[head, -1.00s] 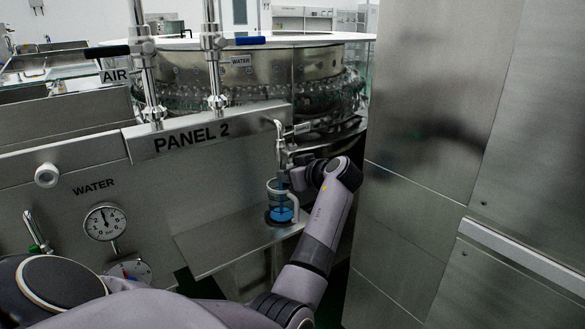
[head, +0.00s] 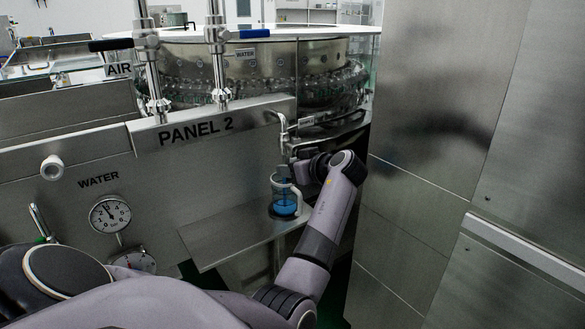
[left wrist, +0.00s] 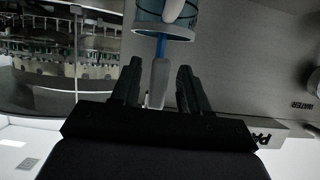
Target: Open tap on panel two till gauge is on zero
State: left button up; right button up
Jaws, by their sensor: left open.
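Panel two (head: 195,131) is a metal panel marked "PANEL 2". Its round white water gauge (head: 110,214) has a dark needle pointing up and slightly left; its numbers are too small to read surely. A metal tap lever (head: 39,220) with a green base stands left of the gauge. My left arm reaches across to a bent metal pipe (head: 282,130) and a clear jug with blue in it (head: 285,204). In the left wrist view, my left gripper (left wrist: 158,80) is open, with a pale grey piece between its fingers, just short of the jug (left wrist: 165,29). My right gripper is not in view.
The jug stands on a metal shelf (head: 215,243). Two upright pipes with black (head: 110,45) and blue (head: 254,34) lever handles rise behind the panel. A round washer (head: 300,70) is behind. A steel cabinet wall (head: 450,120) bounds the right. My arm partly covers a second dial (head: 133,260).

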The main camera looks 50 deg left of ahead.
pick_arm(q)
jog(key=v, duration=0.7)
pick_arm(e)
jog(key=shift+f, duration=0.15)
pick_arm(q)
jog(key=shift+f, duration=0.1)
jog(key=s+d+f+m+t+h+p, duration=0.2)
jog(key=d+f+m+t+h+p, duration=0.15)
jog(key=d+f+m, duration=0.35)
jog(key=s+d+f+m+t+h+p, duration=0.1)
jog(key=d+f+m+t+h+p, duration=0.3)
jog(key=f+m, duration=0.45)
jog(key=s+d+f+m+t+h+p, duration=0.1)
jog(key=s+d+h, duration=0.3)
jog(key=s+d, duration=0.4)
jog(key=s+d+f+m+t+h+p, duration=0.1)
jog(key=s+d+f+m+h+p, duration=0.1)
jog(key=s+d, duration=0.6)
notch_tip(320, 180, down, 2)
jog(key=s+m+h, duration=0.1)
jog(key=s+h, duration=0.1)
jog(key=shift+s+d+p, duration=0.25)
jog(key=shift+d+p, duration=0.1)
jog(key=shift+d, duration=0.05)
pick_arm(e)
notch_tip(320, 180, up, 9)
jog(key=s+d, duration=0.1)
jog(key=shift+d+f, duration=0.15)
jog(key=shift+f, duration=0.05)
